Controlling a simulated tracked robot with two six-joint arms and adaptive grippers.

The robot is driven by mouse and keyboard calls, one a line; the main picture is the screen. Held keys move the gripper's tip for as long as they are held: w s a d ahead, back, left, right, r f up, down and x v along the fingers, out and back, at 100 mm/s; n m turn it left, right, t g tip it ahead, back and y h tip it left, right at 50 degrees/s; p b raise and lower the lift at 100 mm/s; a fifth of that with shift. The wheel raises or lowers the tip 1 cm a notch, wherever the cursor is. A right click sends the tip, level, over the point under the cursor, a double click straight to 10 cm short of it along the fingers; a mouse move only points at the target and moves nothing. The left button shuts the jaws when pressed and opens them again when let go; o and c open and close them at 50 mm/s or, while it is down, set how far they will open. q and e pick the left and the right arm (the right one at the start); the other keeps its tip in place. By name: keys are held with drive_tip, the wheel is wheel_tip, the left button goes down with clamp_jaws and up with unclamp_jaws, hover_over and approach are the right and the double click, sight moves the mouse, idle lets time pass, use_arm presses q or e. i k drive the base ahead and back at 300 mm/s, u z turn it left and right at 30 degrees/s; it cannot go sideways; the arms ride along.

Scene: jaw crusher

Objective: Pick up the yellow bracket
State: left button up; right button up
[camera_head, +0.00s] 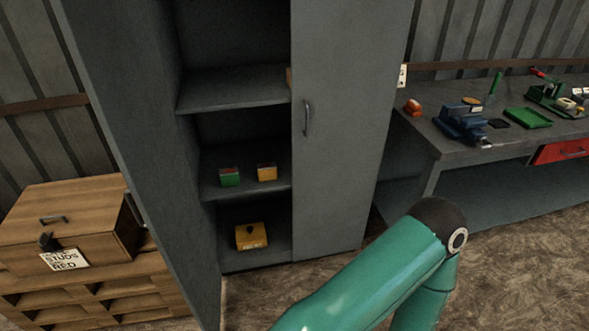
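A yellow block-like thing (251,236) with a dark mark on its front sits in the bottom compartment of the open grey cabinet. A smaller yellow and dark box (266,172) stands on the shelf above it, beside a green and red box (229,177). I cannot tell for sure whether any of these yellow things is the bracket. Neither of my grippers shows. A green link of my own arm fills the lower middle and right, with its gripper end out of the picture.
The grey cabinet (345,130) has its right door shut and its left side open. A wooden chest (70,215) with a "STUDS RED" label stands at left. A workbench at right bears a blue vise (463,122), a green tray (527,117) and other tools. Floor at lower right is clear.

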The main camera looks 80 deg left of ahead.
sight(268, 171)
drive_tip(key=z, duration=0.05)
drive_tip(key=i, duration=1.3)
drive_tip(key=u, duration=2.05)
drive_tip(key=i, duration=0.2)
drive_tip(key=u, duration=2.05)
drive_tip(key=k, duration=0.55)
drive_tip(key=u, duration=0.4)
drive_tip(key=i, duration=1.6)
drive_tip(key=z, duration=0.45)
